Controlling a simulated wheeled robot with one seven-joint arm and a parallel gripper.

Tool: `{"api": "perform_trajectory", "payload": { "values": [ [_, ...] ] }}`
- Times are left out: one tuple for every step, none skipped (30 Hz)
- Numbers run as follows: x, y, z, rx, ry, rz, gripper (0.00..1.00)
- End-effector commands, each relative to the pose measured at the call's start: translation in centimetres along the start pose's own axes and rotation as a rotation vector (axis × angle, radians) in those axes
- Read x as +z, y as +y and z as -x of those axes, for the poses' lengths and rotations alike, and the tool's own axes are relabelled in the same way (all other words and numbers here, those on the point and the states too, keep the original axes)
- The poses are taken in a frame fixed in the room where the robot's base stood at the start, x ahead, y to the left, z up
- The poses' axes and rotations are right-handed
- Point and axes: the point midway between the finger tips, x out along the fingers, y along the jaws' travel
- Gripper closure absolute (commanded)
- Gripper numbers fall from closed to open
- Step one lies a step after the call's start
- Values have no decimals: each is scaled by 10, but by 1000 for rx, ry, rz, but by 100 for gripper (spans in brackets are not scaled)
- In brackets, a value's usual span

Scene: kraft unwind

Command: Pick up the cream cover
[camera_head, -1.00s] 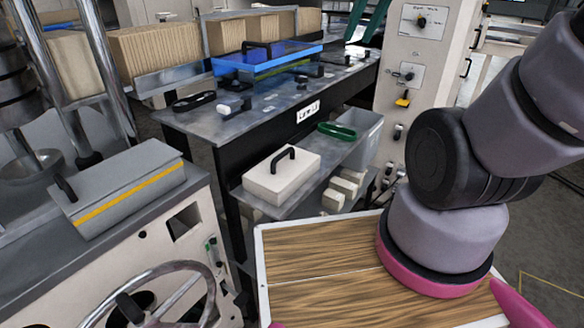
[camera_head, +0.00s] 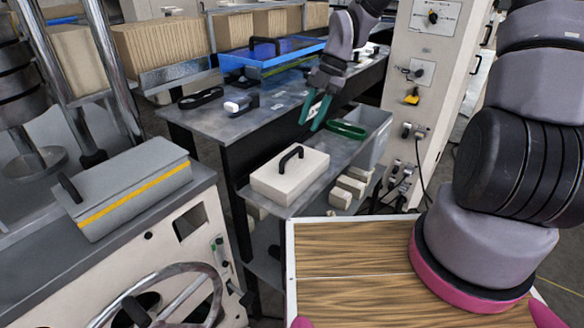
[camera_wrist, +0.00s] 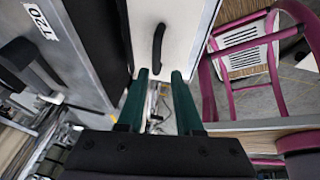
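The cream cover (camera_head: 284,182) is a pale box-shaped lid with a black arched handle (camera_head: 291,158). It sits on the lower grey shelf, left of the green tray. My gripper (camera_head: 315,112) has green fingers and hangs above and behind the cover, apart from it. In the wrist view the fingers of my gripper (camera_wrist: 158,77) are spread with nothing between them. The cover (camera_wrist: 185,20) and its handle (camera_wrist: 158,48) show just beyond the fingertips, the handle roughly in line with the gap.
A blue clear cover (camera_head: 265,60) with a black handle lies on the upper table (camera_head: 235,125). A green tray (camera_head: 347,130) and several cream blocks (camera_head: 350,187) are near the shelf. A grey box with a yellow stripe (camera_head: 135,190) stands left. A cream control column (camera_head: 425,80) rises at right.

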Motion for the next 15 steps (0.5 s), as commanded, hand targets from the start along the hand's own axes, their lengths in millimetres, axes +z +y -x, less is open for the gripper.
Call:
{"api": "perform_trajectory", "payload": {
  "values": [
    [-1,2,-5,3,10,21,65],
    [-1,2,-8,4,13,29,65],
    [-2,2,-14,3,16,35,65],
    [-3,3,-19,3,16,38,65],
    [-3,2,-24,2,17,38,65],
    [-3,2,-31,2,16,37,65],
    [-3,2,-36,1,16,36,65],
    [-3,3,-40,3,15,35,65],
    [-3,3,-46,2,15,35,65],
    [-3,3,-50,3,15,35,65],
    [-3,3,-52,4,14,35,65],
    [-3,3,-55,3,14,34,65],
    [-3,3,-57,3,13,34,65],
    [-3,3,-58,4,12,33,65],
    [-3,3,-61,4,12,33,65]
  ]
}}
